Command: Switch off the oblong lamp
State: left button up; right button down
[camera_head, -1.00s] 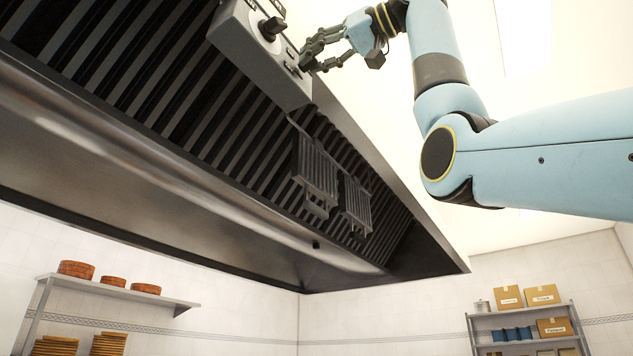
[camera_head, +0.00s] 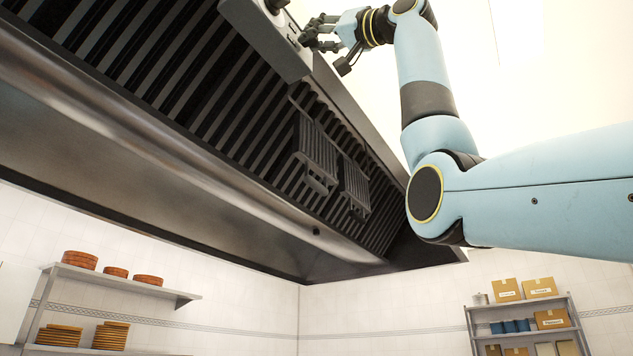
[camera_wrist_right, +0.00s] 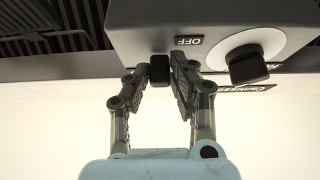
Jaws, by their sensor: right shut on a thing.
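A grey control box (camera_head: 266,38) is fixed to the hood's edge at the top of the head view. In the right wrist view the box (camera_wrist_right: 150,22) carries a small black switch (camera_wrist_right: 159,70) beside an upside-down OFF label (camera_wrist_right: 189,41). My right gripper (camera_head: 308,32) is at the box's face. In the wrist view its fingers (camera_wrist_right: 160,75) are closed on the black switch, one on each side. A bright oblong panel (camera_head: 516,30) shows on the ceiling at the upper right; I cannot tell whether it is the lamp. My left gripper is out of view.
A black knob (camera_wrist_right: 247,67) on a white disc sits right of the switch. The slatted hood (camera_head: 150,60) fills the upper left, with two filter pieces (camera_head: 316,158) hanging below. Shelves (camera_head: 130,282) and a rack (camera_head: 525,328) stand far behind.

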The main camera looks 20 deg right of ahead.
jog(key=shift+w+f+t+y+b, duration=0.1)
jog(key=shift+f+t+y+b, duration=0.2)
jog(key=shift+t+y+b, duration=0.15)
jog(key=c, duration=1.2)
grip_release()
jog(key=shift+o, duration=0.2)
jog(key=v, duration=1.2)
jog(key=shift+a, duration=0.1)
